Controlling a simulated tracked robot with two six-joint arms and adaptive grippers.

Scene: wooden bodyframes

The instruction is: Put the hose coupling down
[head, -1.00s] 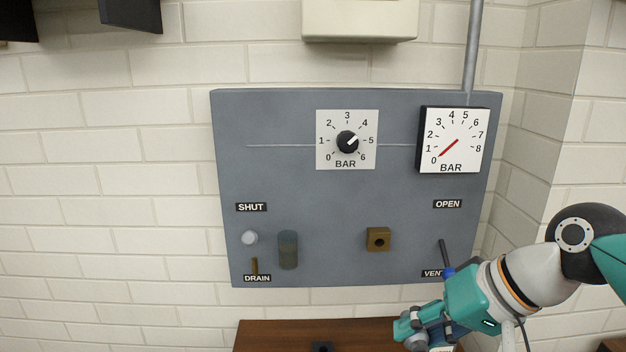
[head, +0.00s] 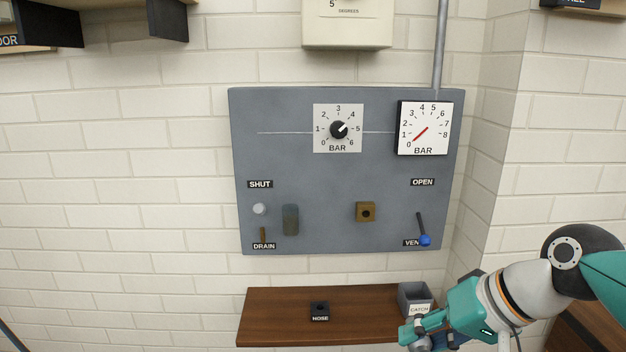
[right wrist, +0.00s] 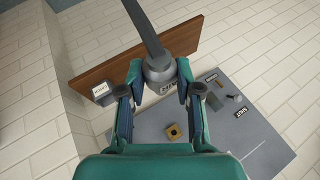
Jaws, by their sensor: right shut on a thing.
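My right gripper (right wrist: 160,74) is shut on the hose coupling (right wrist: 158,68), a grey round fitting with a dark hose rising from it in the right wrist view. In the head view my right gripper (head: 410,334) is at the lower right, in front of the shelf's right end; the coupling cannot be made out there. A small black block marked HOSE (head: 320,307) sits on the brown wooden shelf (head: 275,312), to the left of my gripper. My left gripper is not in view.
A grey CATCH box (head: 413,294) stands at the shelf's right end, close to my right gripper. Above is the grey panel (head: 330,180) with a brass square fitting (head: 366,212), a blue-tipped vent lever (head: 422,230) and a gauge (head: 423,128). The shelf's left part is clear.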

